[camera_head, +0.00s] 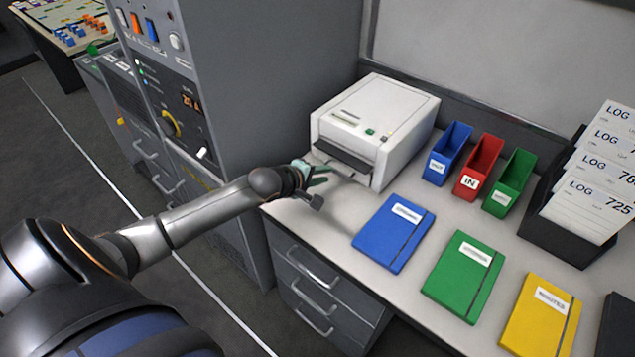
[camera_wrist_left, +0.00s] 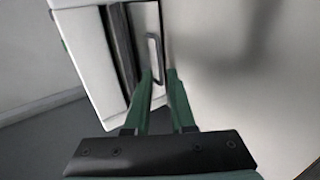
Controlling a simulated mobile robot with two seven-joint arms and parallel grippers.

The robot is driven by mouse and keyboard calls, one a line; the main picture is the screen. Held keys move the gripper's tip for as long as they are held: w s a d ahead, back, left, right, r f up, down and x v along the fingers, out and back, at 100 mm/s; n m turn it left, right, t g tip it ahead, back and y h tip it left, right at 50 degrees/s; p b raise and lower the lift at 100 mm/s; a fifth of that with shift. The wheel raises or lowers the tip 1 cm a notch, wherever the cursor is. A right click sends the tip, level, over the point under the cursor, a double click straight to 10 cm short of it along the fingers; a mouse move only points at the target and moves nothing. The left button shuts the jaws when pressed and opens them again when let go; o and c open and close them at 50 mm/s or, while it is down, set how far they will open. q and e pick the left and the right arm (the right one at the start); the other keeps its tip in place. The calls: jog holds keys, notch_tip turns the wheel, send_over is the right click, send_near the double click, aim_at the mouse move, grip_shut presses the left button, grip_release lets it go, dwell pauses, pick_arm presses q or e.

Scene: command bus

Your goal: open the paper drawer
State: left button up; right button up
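The white printer (camera_head: 375,115) stands at the back left of the desk, with a dark output tray (camera_head: 343,157) on its front. The paper drawer is low on that front, below the tray, and my gripper partly covers it in the head view. In the left wrist view the pale drawer front (camera_wrist_left: 146,25) carries a grey bar handle (camera_wrist_left: 154,60) and looks closed. My left gripper (camera_head: 325,175) is at the drawer front. In the left wrist view its green fingers (camera_wrist_left: 159,76) are apart, with the handle's lower end between or just beyond their tips; contact cannot be told. My right gripper is not in view.
Blue (camera_head: 394,233), green (camera_head: 462,275) and yellow (camera_head: 540,317) binders lie on the desk in front of the printer. Blue, red (camera_head: 479,168) and green bins stand to its right. A tall grey cabinet (camera_head: 255,80) stands left. Bare desk lies between printer and blue binder.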

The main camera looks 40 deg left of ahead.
pick_arm(q)
jog(key=shift+b+x, duration=0.8)
jog(key=shift+x, duration=1.3)
jog(key=shift+c, duration=0.2)
grip_shut()
